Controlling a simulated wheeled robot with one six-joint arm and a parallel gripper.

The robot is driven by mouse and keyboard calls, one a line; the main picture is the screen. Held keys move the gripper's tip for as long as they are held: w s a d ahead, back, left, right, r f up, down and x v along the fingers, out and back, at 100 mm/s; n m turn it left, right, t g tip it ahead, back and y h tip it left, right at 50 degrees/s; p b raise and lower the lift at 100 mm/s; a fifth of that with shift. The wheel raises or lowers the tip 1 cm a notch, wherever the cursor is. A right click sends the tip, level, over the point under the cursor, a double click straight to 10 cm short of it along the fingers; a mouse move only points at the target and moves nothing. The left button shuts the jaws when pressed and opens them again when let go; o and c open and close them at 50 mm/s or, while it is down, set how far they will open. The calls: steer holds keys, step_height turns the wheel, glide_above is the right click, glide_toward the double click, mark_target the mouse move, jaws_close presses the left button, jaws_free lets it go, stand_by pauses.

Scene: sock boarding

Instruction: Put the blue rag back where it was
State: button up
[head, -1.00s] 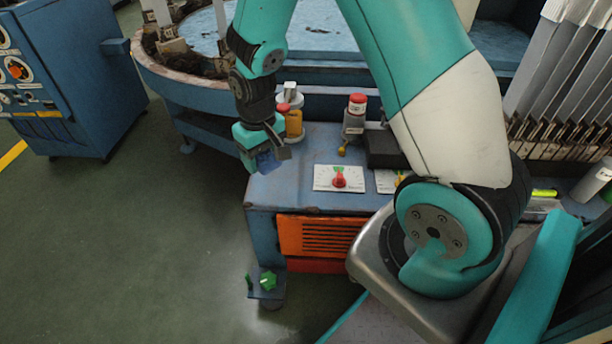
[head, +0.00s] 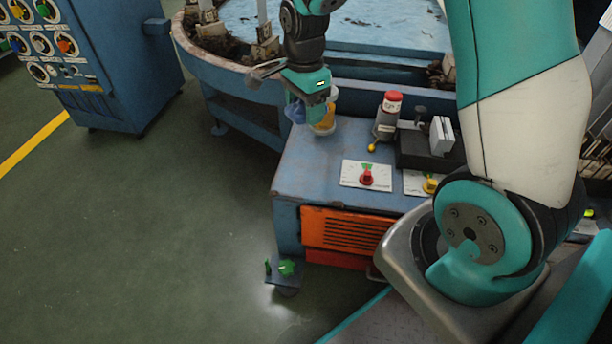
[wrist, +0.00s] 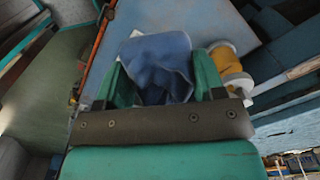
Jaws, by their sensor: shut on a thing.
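The blue rag (wrist: 160,62) is a crumpled blue cloth between the two teal fingers of my gripper (wrist: 158,88) in the wrist view. My gripper is shut on it. In the head view my gripper (head: 299,110) hangs above the far left part of the blue cart top (head: 310,165), and a little of the rag (head: 295,113) shows at its left side.
A white plate with a red knob (head: 367,176) lies near the front. The cart's left front top is bare. A round blue table (head: 240,85) stands behind.

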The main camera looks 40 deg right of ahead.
mark_target(305, 178)
step_height(305, 178, down, 20)
steer(key=b, duration=0.7)
steer(key=shift+r, duration=0.1)
steer(key=shift+f, duration=0.2)
steer(key=o, duration=0.9)
steer(key=shift+r, duration=0.1)
